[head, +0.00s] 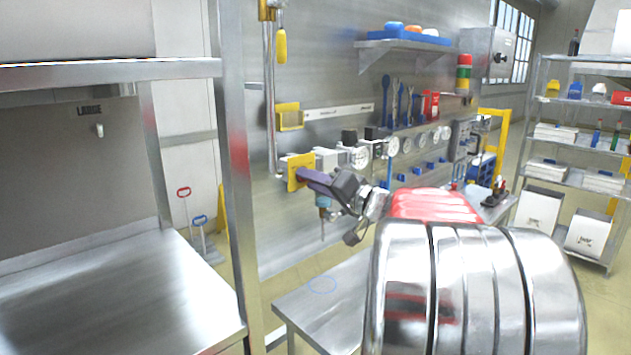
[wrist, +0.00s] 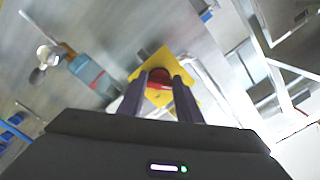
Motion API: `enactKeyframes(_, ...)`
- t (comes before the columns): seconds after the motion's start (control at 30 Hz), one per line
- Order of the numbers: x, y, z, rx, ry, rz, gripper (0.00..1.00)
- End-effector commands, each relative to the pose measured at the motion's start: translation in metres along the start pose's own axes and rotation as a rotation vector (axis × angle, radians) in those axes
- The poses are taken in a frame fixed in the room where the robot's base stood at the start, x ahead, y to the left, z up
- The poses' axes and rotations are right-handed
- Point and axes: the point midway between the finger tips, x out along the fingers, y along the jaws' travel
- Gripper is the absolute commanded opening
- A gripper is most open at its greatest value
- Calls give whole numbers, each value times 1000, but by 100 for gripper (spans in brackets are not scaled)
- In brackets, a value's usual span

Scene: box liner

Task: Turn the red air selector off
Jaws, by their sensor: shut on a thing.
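The red air selector (wrist: 159,76) shows in the wrist view, in front of a yellow plate (wrist: 182,68). My gripper (wrist: 160,82) has one dark finger on each side of the selector and is shut on it. In the head view my gripper (head: 303,175) reaches left to the yellow plate (head: 298,172) on the wall panel. There the fingers hide the selector. The exact angle of the selector is hard to tell, as the fingers cover part of it.
A blue-bodied air unit (wrist: 88,73) hangs beside the plate. Several gauges (head: 362,157) line the panel to the right. A steel post (head: 229,150) stands to the left of my gripper, and a steel bench (head: 325,298) lies below.

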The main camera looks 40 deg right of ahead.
Motion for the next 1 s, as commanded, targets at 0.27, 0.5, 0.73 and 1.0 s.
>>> enactKeyframes(0.27,1,4,6,-86,-11,3,9)
enactKeyframes(0.5,1,4,6,-97,-11,4,9)
enactKeyframes(0.73,1,4,6,-96,-10,4,34)
enactKeyframes(1.0,0,3,3,-98,-5,3,50)
